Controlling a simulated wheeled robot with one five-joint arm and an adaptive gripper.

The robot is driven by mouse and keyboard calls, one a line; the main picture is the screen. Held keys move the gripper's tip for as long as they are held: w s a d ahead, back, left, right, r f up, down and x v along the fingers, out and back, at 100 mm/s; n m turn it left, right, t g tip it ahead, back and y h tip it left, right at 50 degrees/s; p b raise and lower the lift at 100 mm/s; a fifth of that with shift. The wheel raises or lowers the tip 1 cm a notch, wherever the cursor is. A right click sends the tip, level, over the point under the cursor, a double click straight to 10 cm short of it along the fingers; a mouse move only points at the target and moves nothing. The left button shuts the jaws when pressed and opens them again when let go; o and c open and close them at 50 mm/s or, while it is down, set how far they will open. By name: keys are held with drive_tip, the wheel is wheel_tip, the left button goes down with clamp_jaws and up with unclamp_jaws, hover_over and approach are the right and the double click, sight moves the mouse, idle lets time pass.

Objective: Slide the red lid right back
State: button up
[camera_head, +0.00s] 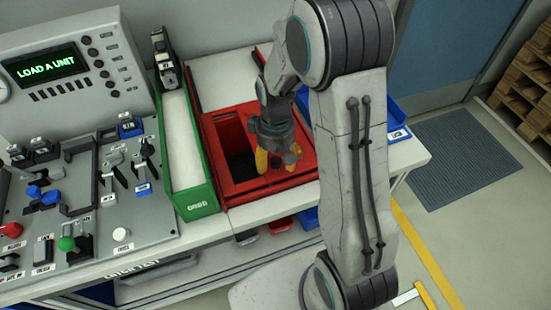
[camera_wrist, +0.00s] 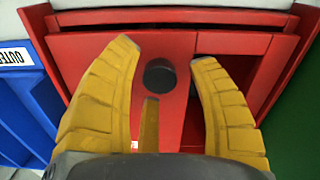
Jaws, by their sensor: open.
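A red box (camera_head: 227,193) stands on the bench with a dark opening in its left part in the head view. The red lid (camera_head: 304,151) covers the right part of the box. In the wrist view the lid (camera_wrist: 80,62) carries a dark round knob (camera_wrist: 160,74), and the opening (camera_wrist: 234,68) lies to the right of it. My gripper (camera_head: 277,161) points down over the lid. In the wrist view its yellow fingers (camera_wrist: 166,54) are apart, one on each side of the knob. I cannot tell whether they touch the knob or lid.
A green box (camera_head: 198,203) stands close on the left of the red box. A blue tray (camera_head: 396,134) stands on its right, partly behind my arm.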

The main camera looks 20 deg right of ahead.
drive_tip(key=shift+c, duration=0.3)
clamp_jaws()
idle(0.4)
